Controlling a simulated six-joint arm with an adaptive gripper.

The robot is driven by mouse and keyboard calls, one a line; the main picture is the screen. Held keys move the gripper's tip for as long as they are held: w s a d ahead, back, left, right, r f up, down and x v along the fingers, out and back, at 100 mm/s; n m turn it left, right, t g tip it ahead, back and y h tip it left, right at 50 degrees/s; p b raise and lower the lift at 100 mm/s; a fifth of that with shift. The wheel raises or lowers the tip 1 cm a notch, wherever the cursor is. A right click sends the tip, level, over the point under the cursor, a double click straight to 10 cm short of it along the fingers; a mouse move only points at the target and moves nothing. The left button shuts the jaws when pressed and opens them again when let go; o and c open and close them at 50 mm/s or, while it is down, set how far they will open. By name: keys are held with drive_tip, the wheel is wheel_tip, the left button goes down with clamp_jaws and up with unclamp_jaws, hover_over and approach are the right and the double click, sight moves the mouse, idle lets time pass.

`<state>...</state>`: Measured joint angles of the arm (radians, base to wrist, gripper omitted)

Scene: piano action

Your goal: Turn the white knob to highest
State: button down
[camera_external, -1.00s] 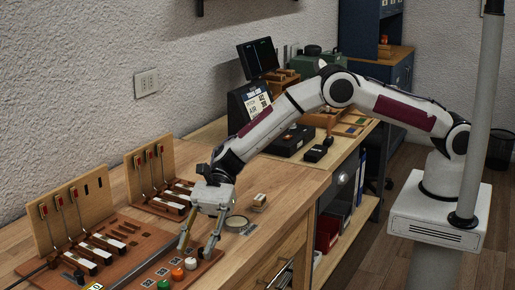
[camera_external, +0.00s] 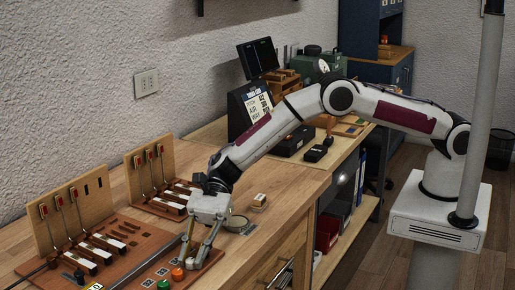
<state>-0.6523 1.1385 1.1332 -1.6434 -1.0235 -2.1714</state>
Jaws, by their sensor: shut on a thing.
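My gripper (camera_external: 192,259) points down at the right end of the brown board (camera_external: 135,277) on the workbench. Its fingers are closed around the white knob, which is mostly hidden between the fingertips. The knob's pointer and setting cannot be made out. An orange knob (camera_external: 178,274) and a green knob (camera_external: 163,285) stand in a row to the lower left, apart from the fingers.
Wooden panels with red-topped levers (camera_external: 75,215) and white key pieces stand left of my gripper. A round dish (camera_external: 237,223) and a small box (camera_external: 259,201) lie to the right. The bench's front edge is close on the right.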

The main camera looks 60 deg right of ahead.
drive_tip(key=shift+s+a+r+m+t+y, duration=0.1)
drive_tip(key=shift+s+r+m+t+y, duration=0.05)
drive_tip(key=shift+m+t, duration=0.9)
drive_tip(key=shift+s+a+r+m+t+y, duration=0.1)
drive_tip(key=shift+s+r+m+t+y, duration=0.05)
drive_tip(key=shift+m+t, duration=0.85)
drive_tip(key=shift+d+m+t, duration=0.1)
drive_tip(key=shift+m+t, duration=0.15)
drive_tip(key=shift+t, duration=0.3)
drive_tip(key=shift+f, duration=0.1)
drive_tip(key=c, duration=1.9)
unclamp_jaws()
drive_tip(key=shift+d+f, duration=0.1)
drive_tip(key=shift+d, duration=0.15)
drive_tip(key=shift+d, duration=0.35)
drive_tip(key=shift+r+v, duration=0.1)
drive_tip(key=shift+v, duration=2.65)
drive_tip(key=shift+r+v, duration=0.15)
drive_tip(key=shift+v, duration=2.65)
